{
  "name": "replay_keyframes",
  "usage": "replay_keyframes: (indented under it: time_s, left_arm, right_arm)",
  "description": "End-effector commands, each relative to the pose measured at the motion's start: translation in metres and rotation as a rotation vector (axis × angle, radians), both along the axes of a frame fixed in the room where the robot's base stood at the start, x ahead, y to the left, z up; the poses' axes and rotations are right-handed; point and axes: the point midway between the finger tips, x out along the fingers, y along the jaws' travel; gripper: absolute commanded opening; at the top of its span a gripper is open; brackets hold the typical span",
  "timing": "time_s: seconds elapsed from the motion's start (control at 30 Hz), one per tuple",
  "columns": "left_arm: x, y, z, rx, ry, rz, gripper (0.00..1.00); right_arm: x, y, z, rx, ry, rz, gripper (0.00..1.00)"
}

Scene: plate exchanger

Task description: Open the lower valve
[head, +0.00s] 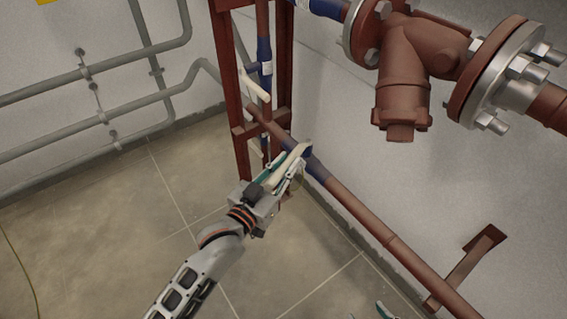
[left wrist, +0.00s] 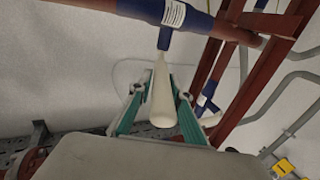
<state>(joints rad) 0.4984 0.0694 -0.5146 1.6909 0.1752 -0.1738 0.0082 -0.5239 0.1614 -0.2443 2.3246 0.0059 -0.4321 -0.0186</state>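The lower pipe carries a valve with a blue body (head: 315,166) and a cream lever handle (head: 291,168). In the left wrist view the handle (left wrist: 163,105) hangs from the blue valve body (left wrist: 178,14) toward the camera. My left gripper (head: 290,165) is at this handle, with its teal fingers on either side of it. In the left wrist view the fingers are apart, with a visible gap on the handle's left; contact on the right is unclear. Only the teal tips of my right gripper (head: 383,311) show at the bottom edge of the head view.
A red frame (head: 232,90) stands behind the valve, with another cream handle (head: 254,86) on a vertical pipe. A large flanged red fitting (head: 403,85) is at upper right. A red bracket (head: 466,268) supports the lower pipe. Grey pipes (head: 100,120) run along the left wall.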

Motion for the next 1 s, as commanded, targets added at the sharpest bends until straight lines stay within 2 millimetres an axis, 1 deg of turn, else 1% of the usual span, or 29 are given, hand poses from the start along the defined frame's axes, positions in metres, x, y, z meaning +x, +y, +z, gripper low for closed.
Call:
replay_keyframes:
  time_s: [0.03,0.07,0.37,0.47,0.57,0.9,1.0]
  left_arm:
    - [-0.002,-0.002,-0.006,0.001,0.008,-0.004,0.33]
    - [-0.002,-0.002,-0.005,0.001,0.008,-0.003,0.34]
    - [-0.001,0.0,-0.001,-0.001,0.002,-0.001,0.34]
    - [-0.004,0.002,-0.001,-0.001,0.002,-0.001,0.34]
    - [-0.014,0.008,-0.002,0.0,0.001,0.0,0.34]
    - [-0.073,0.041,-0.002,0.001,0.004,-0.002,0.34]
    - [-0.087,0.049,-0.002,0.001,0.004,-0.002,0.34]
  right_arm:
    - [0.0,0.0,0.0,0.001,0.0,-0.001,0.4]
    - [0.0,0.0,0.0,0.001,0.0,-0.001,0.4]
    - [0.003,0.0,0.003,0.002,-0.008,-0.003,0.4]
    - [0.003,0.0,0.004,0.002,-0.009,-0.003,0.4]
    - [0.003,0.0,0.003,0.002,-0.008,-0.002,0.4]
    - [0.002,0.0,0.002,0.001,-0.006,-0.001,0.4]
    - [0.002,0.0,0.002,0.002,-0.006,0.0,0.4]
